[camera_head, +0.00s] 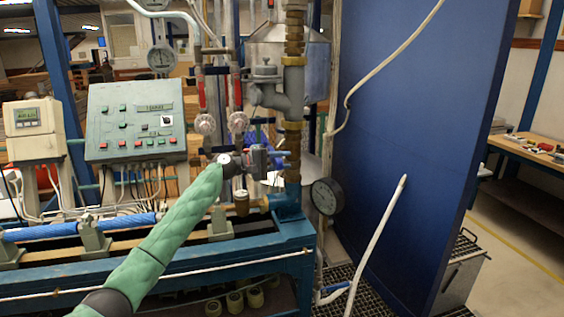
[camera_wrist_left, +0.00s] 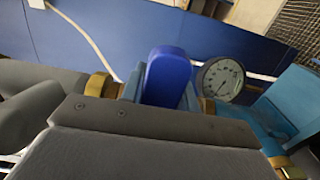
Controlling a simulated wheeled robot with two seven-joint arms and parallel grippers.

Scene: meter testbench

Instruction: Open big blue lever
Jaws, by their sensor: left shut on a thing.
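The big blue lever (camera_wrist_left: 168,75) stands out in the middle of the left wrist view, its rounded end pointing up in the picture. My left gripper (camera_wrist_left: 160,92) is shut on it, with a finger on each side. In the head view my left gripper (camera_head: 272,160) is at the vertical pipe with brass fittings, above the blue pipe base. There the gripper and wrist hide most of the lever. My right gripper is in neither view.
A round pressure gauge (camera_head: 327,196) sits just right of the pipe base. Red-handled valves (camera_head: 203,95) and a control box (camera_head: 136,122) are to the left. A large blue panel (camera_head: 410,120) stands on the right, with a white hose (camera_head: 376,240) before it.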

